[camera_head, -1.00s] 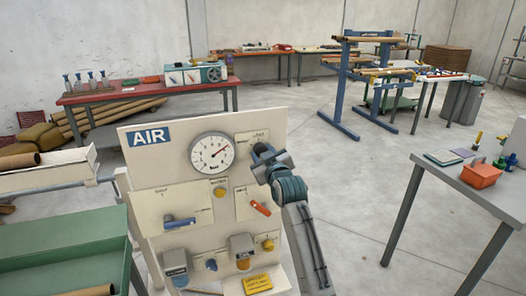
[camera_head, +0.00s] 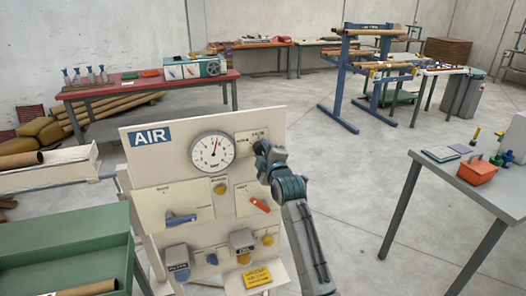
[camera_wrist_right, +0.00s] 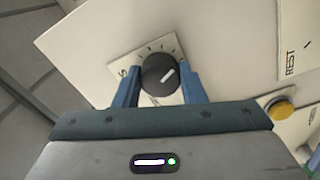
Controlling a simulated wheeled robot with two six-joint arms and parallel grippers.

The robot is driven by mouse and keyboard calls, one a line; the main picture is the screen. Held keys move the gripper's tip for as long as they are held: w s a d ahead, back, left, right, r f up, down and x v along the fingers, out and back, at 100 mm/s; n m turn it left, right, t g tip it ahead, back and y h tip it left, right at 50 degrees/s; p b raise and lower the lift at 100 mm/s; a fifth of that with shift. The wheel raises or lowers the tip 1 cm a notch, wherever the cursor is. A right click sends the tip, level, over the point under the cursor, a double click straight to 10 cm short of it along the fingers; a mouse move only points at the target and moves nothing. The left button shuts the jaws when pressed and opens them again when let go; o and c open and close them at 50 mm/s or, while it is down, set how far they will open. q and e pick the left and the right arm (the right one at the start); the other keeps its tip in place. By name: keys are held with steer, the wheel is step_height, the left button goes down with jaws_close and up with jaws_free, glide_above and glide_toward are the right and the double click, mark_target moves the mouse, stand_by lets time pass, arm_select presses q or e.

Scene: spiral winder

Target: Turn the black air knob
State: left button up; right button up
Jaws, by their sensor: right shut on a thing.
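The black air knob (camera_wrist_right: 160,62) sits on a pale square dial plate in the right wrist view. Its white pointer line slants up to the right. The blue fingers of my right gripper (camera_wrist_right: 160,76) are on either side of the knob, shut on it. My left gripper is not in view.
Below on the panel are a red-orange lever (camera_head: 259,203), a blue lever (camera_head: 181,218) and several yellow knobs. A green bin (camera_head: 65,240) stands at the left. A grey table (camera_head: 480,185) with an orange box stands at the right. The floor between is clear.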

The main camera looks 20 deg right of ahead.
steer(key=shift+n, duration=0.6)
steer(key=o, duration=1)
steer(key=s+b, duration=0.2)
steer(key=s, duration=0.8)
steer(key=shift+s+d+b, duration=0.15)
steer(key=shift+s+b, duration=0.2)
steer(key=shift+s, duration=0.05)
